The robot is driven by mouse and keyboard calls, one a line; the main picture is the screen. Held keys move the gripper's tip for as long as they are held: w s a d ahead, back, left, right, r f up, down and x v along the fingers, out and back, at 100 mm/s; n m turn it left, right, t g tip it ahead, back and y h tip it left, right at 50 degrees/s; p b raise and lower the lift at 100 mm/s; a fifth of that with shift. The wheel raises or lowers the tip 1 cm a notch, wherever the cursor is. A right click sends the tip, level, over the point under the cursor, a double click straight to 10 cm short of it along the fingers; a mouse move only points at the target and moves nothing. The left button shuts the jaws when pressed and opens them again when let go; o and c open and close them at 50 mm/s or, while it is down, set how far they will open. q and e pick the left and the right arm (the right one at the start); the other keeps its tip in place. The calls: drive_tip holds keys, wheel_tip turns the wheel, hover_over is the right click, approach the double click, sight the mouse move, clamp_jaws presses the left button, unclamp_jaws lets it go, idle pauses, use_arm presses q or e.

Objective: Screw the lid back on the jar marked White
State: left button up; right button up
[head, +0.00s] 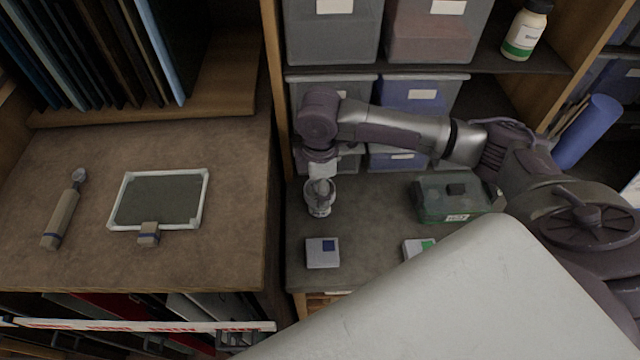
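No jar that I can read as marked White shows, and no loose lid can be made out. A white bottle (526,32) with a dark cap and a green-banded label stands on the upper shelf at the right; its lettering is too small to read. My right arm comes in from the right, and my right gripper (320,203) points down over the back left of the grey worktop. It is small and seen from above, so whether it is open or holds anything cannot be told. My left gripper is not in view.
A green-grey box (455,198) and two small light blocks, one with a blue patch (322,253), sit on the worktop. Grey bins (331,30) fill shelves behind. A framed panel (160,200) and a handled tool (63,212) lie left. A pale surface hides the lower right.

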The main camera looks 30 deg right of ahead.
drive_tip(key=m, duration=0.5)
idle(0.4)
drive_tip(key=shift+m, duration=0.4)
drive_tip(key=m, duration=0.5)
drive_tip(key=o, duration=1)
drive_tip(key=shift+f, duration=0.1)
drive_tip(key=shift+r, duration=3.05)
